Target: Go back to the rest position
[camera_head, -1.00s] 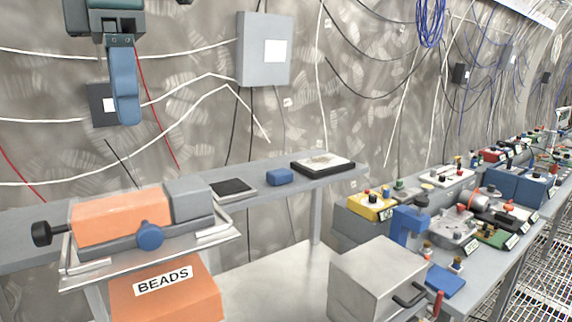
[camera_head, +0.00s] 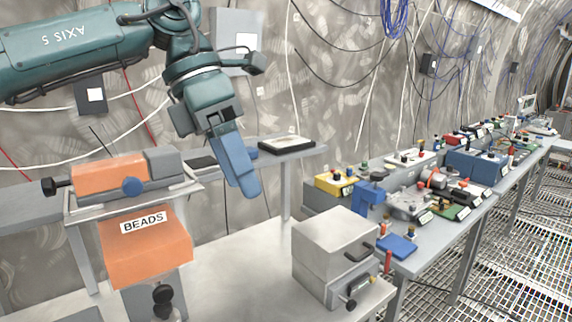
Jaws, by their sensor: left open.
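My left gripper (camera_head: 240,180) hangs from the teal left arm (camera_head: 80,48), which comes in from the upper left. Its blue fingers point down and slightly right, seen edge-on. No object shows between them. They are in front of the wall shelf and above the steel table, apart from the boxes in the picture. My right gripper is not in view.
An orange BEADS box (camera_head: 145,252) stands below an orange and grey device (camera_head: 110,172) at left. A grey metal box (camera_head: 335,240) stands on the steel table (camera_head: 235,285). A long bench (camera_head: 445,228) with several coloured devices runs right. Grated floor (camera_head: 520,240) is clear there.

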